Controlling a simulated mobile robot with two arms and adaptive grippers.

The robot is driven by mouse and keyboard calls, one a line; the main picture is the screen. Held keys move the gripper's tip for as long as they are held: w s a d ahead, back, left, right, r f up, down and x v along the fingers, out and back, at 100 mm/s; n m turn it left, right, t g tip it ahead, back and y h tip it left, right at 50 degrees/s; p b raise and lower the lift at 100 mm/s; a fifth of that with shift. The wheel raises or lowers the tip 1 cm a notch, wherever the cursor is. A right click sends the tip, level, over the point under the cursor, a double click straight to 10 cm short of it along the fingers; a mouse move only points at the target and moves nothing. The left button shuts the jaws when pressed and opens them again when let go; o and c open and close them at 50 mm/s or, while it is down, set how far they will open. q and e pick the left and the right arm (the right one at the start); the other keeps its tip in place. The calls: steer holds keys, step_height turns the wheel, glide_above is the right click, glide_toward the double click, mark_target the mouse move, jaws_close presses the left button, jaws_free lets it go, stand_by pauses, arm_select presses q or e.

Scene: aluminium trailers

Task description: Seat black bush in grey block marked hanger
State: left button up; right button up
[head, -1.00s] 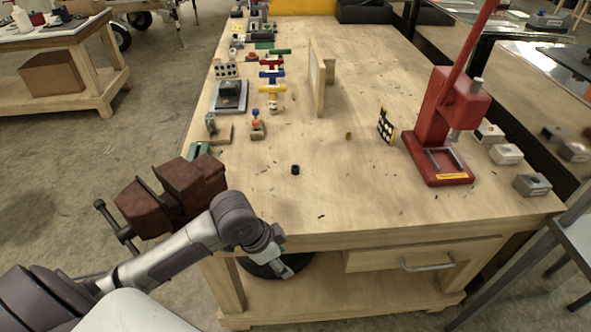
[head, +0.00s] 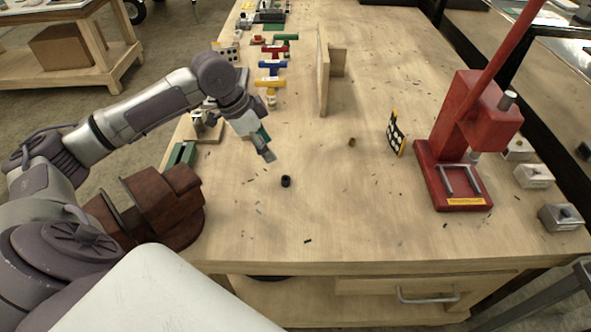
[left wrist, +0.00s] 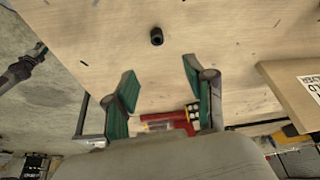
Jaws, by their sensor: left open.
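The black bush (head: 286,181) stands alone on the bare wooden bench top, and its hole shows in the left wrist view (left wrist: 157,36). My left gripper (head: 266,152) hangs above the bench just behind and left of the bush. Its green-padded fingers are spread and empty in the left wrist view (left wrist: 160,75), with the bush beyond them. Grey blocks stand at the bench's right side: a near one (head: 562,218), a middle one (head: 534,176) and a far one (head: 517,149). I cannot read their markings, so I cannot tell which is the hanger. My right gripper is not in view.
A red arbor press (head: 464,140) stands between the bush and the grey blocks. A dotted card (head: 396,134), a small brass piece (head: 351,142) and an upright wooden board (head: 322,70) stand farther back. A brown vise (head: 160,205) is at the left edge. The bench's front middle is clear.

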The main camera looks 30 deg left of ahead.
arm_select(q)
glide_toward(285, 179)
steer(key=shift+w+d+f+p, duration=0.2)
steer(key=shift+d+f+p, duration=0.15)
steer(key=shift+d+f, duration=0.45)
steer(key=x, duration=0.2)
steer(key=p+x, duration=0.1)
steer(key=shift+w+a+f, duration=0.1)
steer(key=shift+a+f, duration=0.1)
steer(key=shift+a, duration=0.05)
steer(key=x, duration=0.3)
steer(key=shift+w+a+f+p, duration=0.1)
steer(key=shift+a+f+p, duration=0.1)
steer(key=shift+p, duration=0.1)
steer(key=shift+f, duration=0.2)
steer(key=c, duration=1)
jaws_close()
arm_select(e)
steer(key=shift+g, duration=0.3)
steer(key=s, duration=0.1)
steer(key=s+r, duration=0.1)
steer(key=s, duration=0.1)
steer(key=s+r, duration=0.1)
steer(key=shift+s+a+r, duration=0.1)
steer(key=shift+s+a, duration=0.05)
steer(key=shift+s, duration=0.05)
arm_select(q)
steer(key=shift+r, duration=0.1)
